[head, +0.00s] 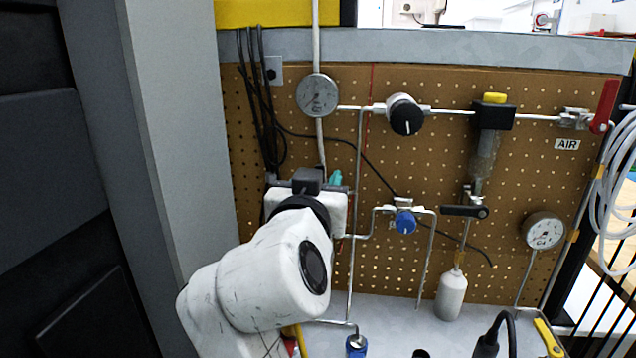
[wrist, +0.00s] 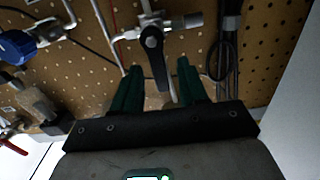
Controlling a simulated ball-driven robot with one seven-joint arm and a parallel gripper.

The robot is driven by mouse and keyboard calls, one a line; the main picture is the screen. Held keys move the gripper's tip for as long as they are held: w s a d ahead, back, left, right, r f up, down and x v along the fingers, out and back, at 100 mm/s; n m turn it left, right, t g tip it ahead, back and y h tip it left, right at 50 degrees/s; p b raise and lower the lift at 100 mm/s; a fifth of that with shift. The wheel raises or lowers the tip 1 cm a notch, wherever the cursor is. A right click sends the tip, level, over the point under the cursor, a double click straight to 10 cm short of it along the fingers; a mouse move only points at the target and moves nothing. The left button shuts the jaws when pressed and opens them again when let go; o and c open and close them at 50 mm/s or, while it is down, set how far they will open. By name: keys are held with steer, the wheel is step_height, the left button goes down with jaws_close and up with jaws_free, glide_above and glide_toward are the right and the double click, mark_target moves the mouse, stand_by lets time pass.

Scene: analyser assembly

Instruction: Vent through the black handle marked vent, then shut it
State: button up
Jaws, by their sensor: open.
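In the wrist view a black lever handle (wrist: 154,58) sits on a metal valve (wrist: 150,22) fixed to the pegboard. The handle points from the valve toward my gripper. No vent marking is readable on it. My gripper (wrist: 158,64) is open, with one green finger on each side of the handle and gaps on both sides. In the head view my white wrist hides this valve and handle; only a bit of a green finger (head: 335,179) shows. Another black handle (head: 463,211) lies level below the filter (head: 484,150), above a white bottle (head: 451,293).
The pegboard (head: 430,85) carries thin metal tubes, a gauge (head: 317,95), a black knob (head: 406,115), a blue knob (head: 405,222) and a red handle (head: 603,105). Black cables (head: 262,100) hang left of the gauge. A grey pillar (head: 175,130) stands left of my arm.

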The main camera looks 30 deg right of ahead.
steer(key=v, duration=1)
steer(key=shift+s+a, duration=0.2)
steer(key=shift+s, duration=0.1)
stand_by(2.0)
